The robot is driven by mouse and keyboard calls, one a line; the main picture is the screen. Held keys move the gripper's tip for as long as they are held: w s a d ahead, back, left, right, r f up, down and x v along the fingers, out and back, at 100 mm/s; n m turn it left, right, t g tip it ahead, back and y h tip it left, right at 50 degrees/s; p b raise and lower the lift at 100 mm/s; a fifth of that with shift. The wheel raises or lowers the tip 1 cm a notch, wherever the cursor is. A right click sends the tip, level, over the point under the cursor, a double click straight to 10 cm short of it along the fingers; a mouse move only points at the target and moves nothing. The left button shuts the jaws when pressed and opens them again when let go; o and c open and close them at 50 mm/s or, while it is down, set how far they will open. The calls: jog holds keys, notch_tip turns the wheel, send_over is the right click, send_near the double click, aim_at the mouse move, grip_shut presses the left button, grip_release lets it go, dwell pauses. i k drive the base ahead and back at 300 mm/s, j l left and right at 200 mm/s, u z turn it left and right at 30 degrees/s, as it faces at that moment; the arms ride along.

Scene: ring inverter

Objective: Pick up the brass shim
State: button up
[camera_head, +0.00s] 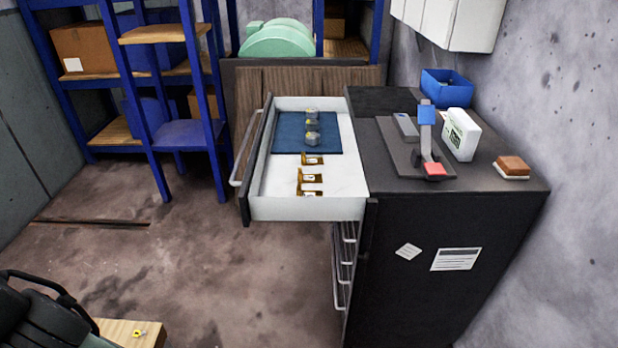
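An open white drawer (262,190) juts from the dark cabinet. Three brass-coloured pieces lie in a row on its white floor: a far one (312,160), a middle one (310,178) and a near one (309,193) close to the front wall. They look like small bent plates with pale labels; I cannot tell which is the brass shim. Behind them a blue mat (287,140) holds a few small grey, yellow-marked round parts (312,138). My gripper is not in view.
On the dark cabinet top (385,101) stand a blue bin (446,88), a lever-like device (428,140), a white box (462,134) and a brown-topped block (512,167). Blue shelving (200,100) stands behind left. A wooden surface (118,330) with a small yellow item is lower left. Floor left of the drawer is clear.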

aim_at(308, 161)
jog(key=i+j+z, duration=0.15)
jog(key=i, duration=0.35)
jog(key=i+z, duration=0.1)
jog(key=i, duration=0.4)
jog(key=i+j+z, duration=0.15)
jog(key=i, duration=0.35)
jog(key=j, duration=0.1)
